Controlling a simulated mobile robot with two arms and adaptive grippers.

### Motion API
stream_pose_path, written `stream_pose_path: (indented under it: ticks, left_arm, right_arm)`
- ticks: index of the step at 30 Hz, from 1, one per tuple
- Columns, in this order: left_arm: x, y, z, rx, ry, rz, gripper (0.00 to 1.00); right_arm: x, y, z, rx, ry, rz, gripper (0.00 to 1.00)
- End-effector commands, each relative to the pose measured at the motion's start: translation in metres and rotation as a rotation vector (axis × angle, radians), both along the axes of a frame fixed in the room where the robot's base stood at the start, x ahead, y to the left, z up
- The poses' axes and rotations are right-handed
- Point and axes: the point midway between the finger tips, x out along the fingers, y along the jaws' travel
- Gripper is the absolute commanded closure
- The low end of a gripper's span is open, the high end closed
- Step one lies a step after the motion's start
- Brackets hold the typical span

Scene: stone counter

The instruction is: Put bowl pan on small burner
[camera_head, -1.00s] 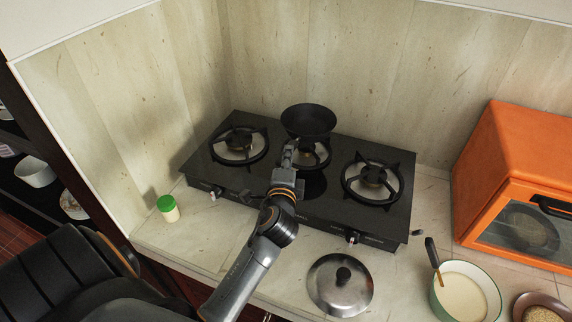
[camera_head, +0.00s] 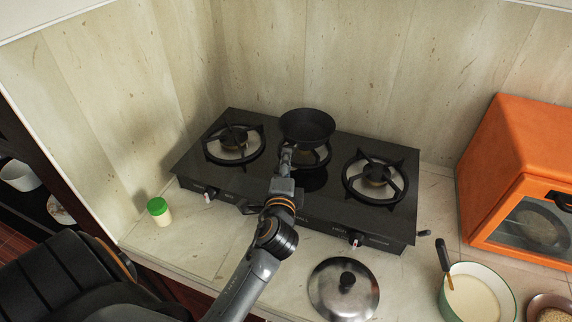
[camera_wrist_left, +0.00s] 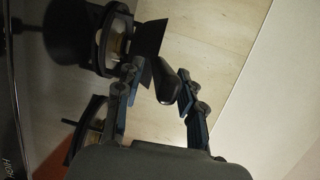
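The bowl pan (camera_head: 307,124) is small and dark. In the head view it shows at the back middle of the hob, behind and partly over the small middle burner (camera_head: 318,157); it looks raised above the hob. My left gripper (camera_head: 286,158) is in front of it. In the left wrist view its fingers (camera_wrist_left: 160,72) close in on both sides of the pan's dark handle (camera_wrist_left: 166,82), and the pan body (camera_wrist_left: 150,38) lies just beyond them. My right gripper is not in view.
The black hob (camera_head: 330,212) also has a left burner (camera_head: 235,143) and a right burner (camera_head: 377,178), both bare. A steel lid (camera_head: 343,290), a green-capped jar (camera_head: 159,211) and a bowl (camera_head: 474,296) stand on the front counter. An orange oven (camera_head: 520,150) is at right.

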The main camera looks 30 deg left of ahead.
Motion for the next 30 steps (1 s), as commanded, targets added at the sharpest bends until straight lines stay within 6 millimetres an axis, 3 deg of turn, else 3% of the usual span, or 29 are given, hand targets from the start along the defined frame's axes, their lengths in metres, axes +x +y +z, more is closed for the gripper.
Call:
stream_pose_path:
  ticks: [8,21,30]
  left_arm:
    - [-0.003,-0.002,0.003,0.000,0.000,-0.001,0.62]
    - [-0.079,-0.044,0.008,-0.003,0.001,0.000,0.62]
    - [-0.104,-0.058,0.014,0.000,-0.001,0.000,0.62]
  right_arm:
    - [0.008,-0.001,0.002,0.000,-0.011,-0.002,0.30]
    - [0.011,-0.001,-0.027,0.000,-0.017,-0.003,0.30]
    - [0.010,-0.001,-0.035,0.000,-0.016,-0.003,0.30]
